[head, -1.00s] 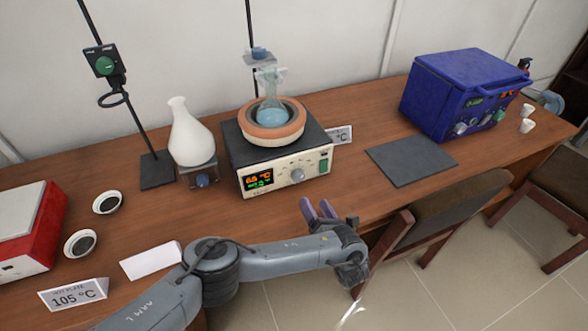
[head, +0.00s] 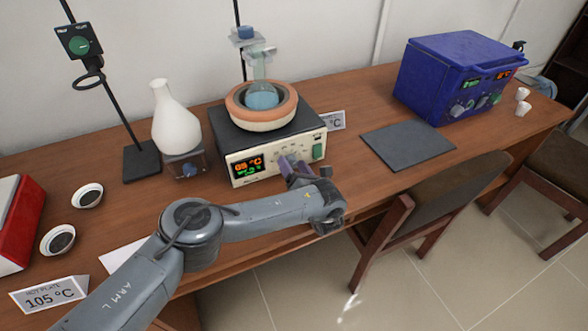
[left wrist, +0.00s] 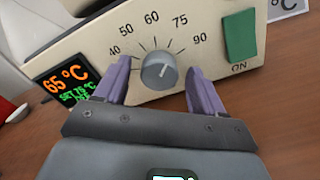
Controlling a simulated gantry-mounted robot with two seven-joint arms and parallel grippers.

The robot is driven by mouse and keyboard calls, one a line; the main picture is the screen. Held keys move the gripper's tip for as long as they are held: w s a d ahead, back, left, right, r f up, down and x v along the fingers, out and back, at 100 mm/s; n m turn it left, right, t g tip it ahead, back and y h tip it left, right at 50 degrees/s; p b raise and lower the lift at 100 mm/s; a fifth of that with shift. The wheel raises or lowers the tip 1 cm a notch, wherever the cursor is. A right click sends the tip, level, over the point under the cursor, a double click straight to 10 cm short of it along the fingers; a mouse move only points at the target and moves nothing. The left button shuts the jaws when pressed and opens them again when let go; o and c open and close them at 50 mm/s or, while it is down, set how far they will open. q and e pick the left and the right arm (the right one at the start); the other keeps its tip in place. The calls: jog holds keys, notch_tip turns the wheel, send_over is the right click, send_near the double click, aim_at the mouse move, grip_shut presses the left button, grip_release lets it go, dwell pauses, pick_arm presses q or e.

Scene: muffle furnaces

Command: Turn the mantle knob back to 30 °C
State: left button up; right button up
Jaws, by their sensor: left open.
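The heating mantle (head: 241,182) is a cream box with an orange-rimmed bowl on top. A glass flask (head: 262,97) of blue liquid sits in the bowl. The grey knob (left wrist: 159,72) is on the front panel, its white mark pointing up and right, towards about 75. The display (left wrist: 66,84) reads 65 °C in orange, with a green set line that looks like 75 °C. My left gripper (head: 291,164) is open at the panel. In the left wrist view its purple fingers stand either side of the knob, apart from it. My right gripper is not in view.
A green ON switch (left wrist: 240,36) is right of the knob. A white flask (head: 174,120) stands left of the mantle. A dark mat (head: 408,146) and a blue furnace (head: 445,70) are to the right. A chair (head: 440,195) stands at the table's front edge.

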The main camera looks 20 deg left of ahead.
pick_arm(q)
jog(key=shift+a, duration=0.1)
jog(key=c, duration=1.1)
jog(key=shift+o, duration=0.2)
